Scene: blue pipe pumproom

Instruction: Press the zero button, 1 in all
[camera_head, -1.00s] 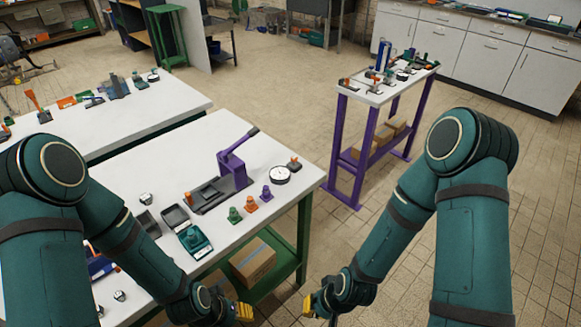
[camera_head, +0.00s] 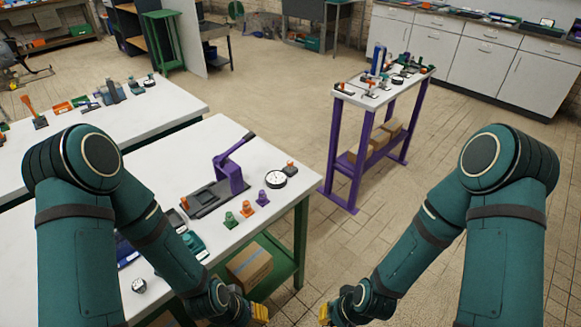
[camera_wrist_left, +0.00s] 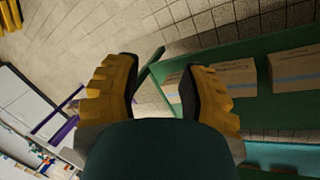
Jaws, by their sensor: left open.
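I cannot make out a zero button in these views. A teal device (camera_head: 193,241) on the near white table is partly hidden behind my left arm. A round white-faced dial (camera_head: 276,179) lies near the table's right corner. My left gripper (camera_head: 260,312) is low in the head view, beside the table's front right side. In the left wrist view its yellow-padded fingers (camera_wrist_left: 160,75) are spread with nothing between them. My right gripper (camera_head: 326,313) is at the bottom edge, over the floor and right of the left one. Its fingers are mostly out of frame.
The near white table (camera_head: 213,143) carries a purple lever press (camera_head: 230,176) and several small coloured pieces. A cardboard box (camera_head: 249,267) is on its green lower shelf. A purple-legged stand (camera_head: 343,150) is farther right. The floor between them is clear.

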